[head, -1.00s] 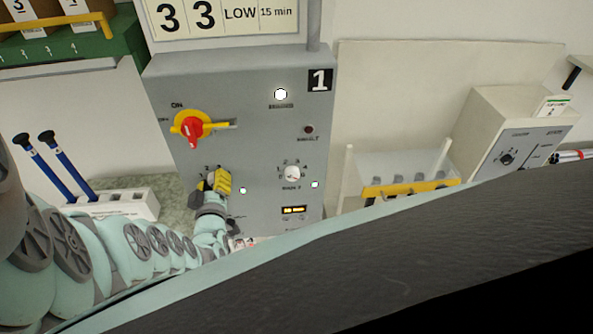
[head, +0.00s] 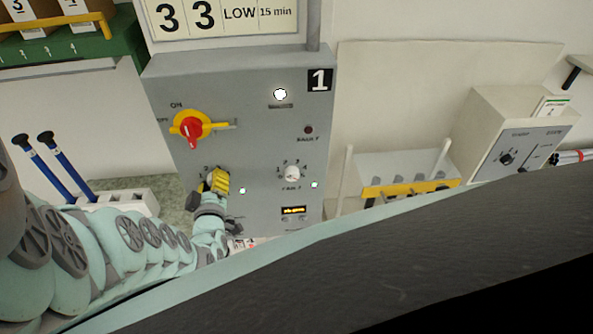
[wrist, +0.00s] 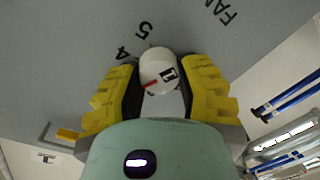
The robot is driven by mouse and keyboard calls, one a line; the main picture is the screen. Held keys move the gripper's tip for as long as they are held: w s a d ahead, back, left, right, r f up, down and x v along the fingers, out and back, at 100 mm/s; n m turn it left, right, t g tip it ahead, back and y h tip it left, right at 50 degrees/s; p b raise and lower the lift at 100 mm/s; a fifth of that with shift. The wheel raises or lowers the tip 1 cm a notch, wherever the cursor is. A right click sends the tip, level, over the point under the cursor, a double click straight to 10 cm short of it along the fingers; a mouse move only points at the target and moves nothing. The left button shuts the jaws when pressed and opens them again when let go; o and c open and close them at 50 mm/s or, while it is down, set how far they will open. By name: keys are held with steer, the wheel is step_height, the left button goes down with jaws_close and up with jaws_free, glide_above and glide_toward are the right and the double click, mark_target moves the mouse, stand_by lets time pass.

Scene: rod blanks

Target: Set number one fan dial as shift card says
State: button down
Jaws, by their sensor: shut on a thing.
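My gripper (wrist: 160,90) has its yellow fingers closed on both sides of a white round dial (wrist: 159,72) on the grey panel (head: 255,150) marked 1. The dial bears a short red line at its lower left and a black mark. The numerals 4 and 5 and part of a FAN label show beside it; the other numerals are hidden. In the head view my gripper (head: 219,181) covers most of this dial. A second white dial (head: 291,172), labelled FAN 2, is free to its right. The card (head: 225,17) above reads 3, 3, LOW, 15 min.
A red and yellow switch (head: 191,128) sits above my gripper, near ON. Blue-handled tools (head: 55,165) stand at left. A yellow-edged rack (head: 410,188) and a control box (head: 515,130) stand at right.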

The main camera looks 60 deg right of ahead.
steer(key=c, duration=0.5)
jaws_free()
steer(key=shift+c, duration=0.2)
steer(key=shift+a, duration=0.15)
steer(key=v, duration=0.7)
steer(key=shift+s, duration=0.15)
stand_by(0.3)
